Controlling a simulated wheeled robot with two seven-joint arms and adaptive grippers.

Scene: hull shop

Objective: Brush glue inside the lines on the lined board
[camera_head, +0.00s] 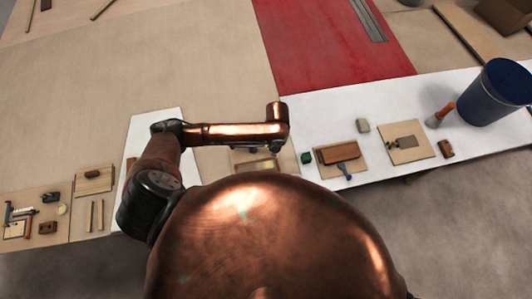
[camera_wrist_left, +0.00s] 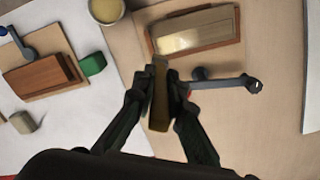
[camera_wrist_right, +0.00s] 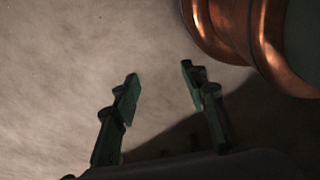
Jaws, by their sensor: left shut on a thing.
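The lined board (camera_wrist_left: 222,19) lies flat on the bench below my left gripper, with a darker frame around a lighter face. A shiny wet-looking patch (camera_wrist_left: 178,43) covers the left part of its face. The lines are too small to make out. My left gripper (camera_wrist_left: 160,88) is shut on a narrow yellow-brown brush (camera_wrist_left: 159,104), whose tip points at the board's lower left edge. I cannot tell whether it touches. In the head view the board (camera_head: 240,158) is partly hidden by my left arm. My right gripper (camera_wrist_right: 160,82) is open and empty above bare floor.
A round pot with pale contents (camera_wrist_left: 106,11) stands left of the board. A grey lever-like tool (camera_wrist_left: 225,82) lies just below the board. A brown block (camera_wrist_left: 41,77) and a green piece (camera_wrist_left: 92,65) lie further left. A blue bucket (camera_head: 493,92) stands at the far right.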

